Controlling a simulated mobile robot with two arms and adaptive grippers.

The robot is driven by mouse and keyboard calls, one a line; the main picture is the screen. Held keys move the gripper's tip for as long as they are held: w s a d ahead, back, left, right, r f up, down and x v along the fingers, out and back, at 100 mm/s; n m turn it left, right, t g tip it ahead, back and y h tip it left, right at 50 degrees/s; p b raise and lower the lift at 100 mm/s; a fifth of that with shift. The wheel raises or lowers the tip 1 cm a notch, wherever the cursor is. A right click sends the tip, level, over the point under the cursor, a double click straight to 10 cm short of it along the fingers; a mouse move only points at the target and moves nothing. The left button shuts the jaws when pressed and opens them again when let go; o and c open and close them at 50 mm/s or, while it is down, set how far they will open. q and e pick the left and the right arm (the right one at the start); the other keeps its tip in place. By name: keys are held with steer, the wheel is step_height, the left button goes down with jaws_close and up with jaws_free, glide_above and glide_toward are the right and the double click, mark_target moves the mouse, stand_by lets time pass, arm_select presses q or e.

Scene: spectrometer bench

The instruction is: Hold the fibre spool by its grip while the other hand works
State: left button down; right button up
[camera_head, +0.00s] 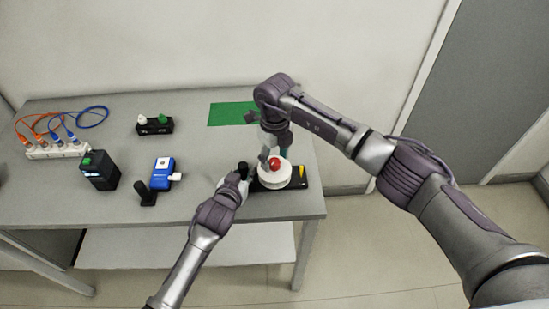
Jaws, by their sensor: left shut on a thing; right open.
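The fibre spool (294,179) is a round white body with a red knob (275,163) on top. It sits on a black base (263,187) near the table's front right. A black upright grip (243,168) stands at the base's left end. My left gripper (241,177) comes from the front and is shut on this grip; its fingers are small and partly hidden. My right gripper (271,152) points down just above the spool, beside the red knob. It is open, and I cannot tell whether it touches the knob.
A small yellow piece (302,170) is at the base's right end. A green mat (230,113) lies behind. Left on the table (110,205) are a blue device (163,172), black box (100,171), black holder (154,127) and power strip (58,151) with cables. The front middle is clear.

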mark_target(275, 161)
steer(key=shift+f, duration=0.4)
steer(key=shift+c, duration=0.3)
jaws_close()
steer(key=shift+m, duration=0.8)
steer(key=shift+o, duration=0.3)
jaws_free()
steer(key=shift+r, duration=0.1)
step_height(275, 161, up, 12)
